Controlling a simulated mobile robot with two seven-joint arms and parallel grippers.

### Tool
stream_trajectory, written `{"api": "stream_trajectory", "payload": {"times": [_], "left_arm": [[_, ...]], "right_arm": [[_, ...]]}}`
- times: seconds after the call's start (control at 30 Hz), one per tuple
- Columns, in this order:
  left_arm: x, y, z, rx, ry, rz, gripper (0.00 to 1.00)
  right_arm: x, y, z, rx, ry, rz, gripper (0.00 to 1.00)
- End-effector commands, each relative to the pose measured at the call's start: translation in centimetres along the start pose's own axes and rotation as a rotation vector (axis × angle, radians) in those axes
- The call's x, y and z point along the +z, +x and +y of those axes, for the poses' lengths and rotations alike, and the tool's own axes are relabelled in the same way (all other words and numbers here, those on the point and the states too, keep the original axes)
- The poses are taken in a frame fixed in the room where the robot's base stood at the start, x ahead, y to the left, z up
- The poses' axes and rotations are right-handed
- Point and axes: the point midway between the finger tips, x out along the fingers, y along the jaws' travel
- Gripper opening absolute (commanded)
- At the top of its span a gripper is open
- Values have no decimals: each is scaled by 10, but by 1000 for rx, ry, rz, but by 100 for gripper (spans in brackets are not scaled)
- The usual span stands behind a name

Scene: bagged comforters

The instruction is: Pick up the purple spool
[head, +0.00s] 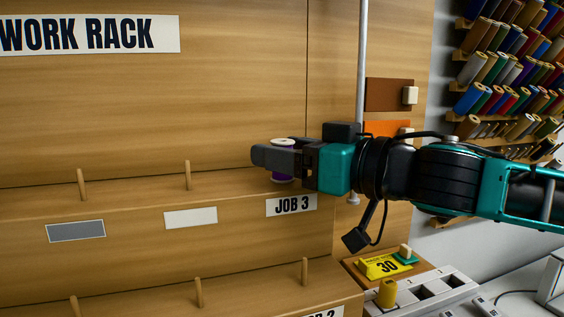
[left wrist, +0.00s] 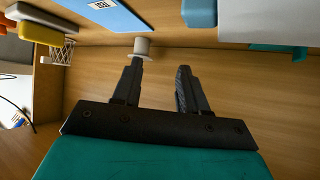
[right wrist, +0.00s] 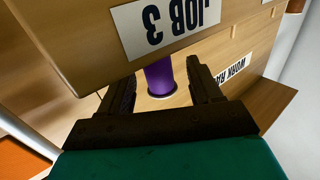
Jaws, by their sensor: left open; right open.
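The purple spool (head: 282,178) stands on the rack ledge above the JOB 3 label, mostly hidden behind my right gripper in the head view; its pale top shows above the fingers. My right gripper (head: 272,157) is open and level at the spool. In the right wrist view the spool (right wrist: 160,77) shows purple between the two open fingers (right wrist: 163,85), with a dark-edged flange. I cannot tell whether either finger touches it. My left gripper (left wrist: 157,82) is open, and no spool lies between its fingers; it is not in the head view.
Empty wooden pegs (head: 188,175) stand along the rack ledges. A wall rack of coloured spools (head: 505,75) is at upper right. A white cylinder (left wrist: 141,46) lies beyond my left fingers.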

Motion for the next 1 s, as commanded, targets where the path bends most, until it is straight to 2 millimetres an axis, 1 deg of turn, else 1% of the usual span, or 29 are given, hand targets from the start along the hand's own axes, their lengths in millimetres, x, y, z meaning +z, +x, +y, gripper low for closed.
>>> {"api": "stream_trajectory", "payload": {"times": [0.03, 0.1, 0.33, 0.87, 0.9, 1.0], "left_arm": [[-2, 1, 0, 0, 0, 4, 43], [-4, 1, 0, 0, 1, 7, 43], [-5, 2, 0, 0, 1, 11, 43], [-3, 0, 0, 0, 0, 7, 43], [-3, 0, 0, 0, 0, 6, 43], [-2, 0, 0, 0, 0, 6, 43]], "right_arm": [[0, 5, 0, -1, -2, 1, 64], [0, 8, 0, 0, -3, 1, 64], [0, 9, 0, 0, -1, 0, 64], [0, 9, 0, 0, -1, 0, 13], [0, 9, 0, 0, -1, 0, 10], [0, 9, 0, 0, -1, 0, 10]]}}
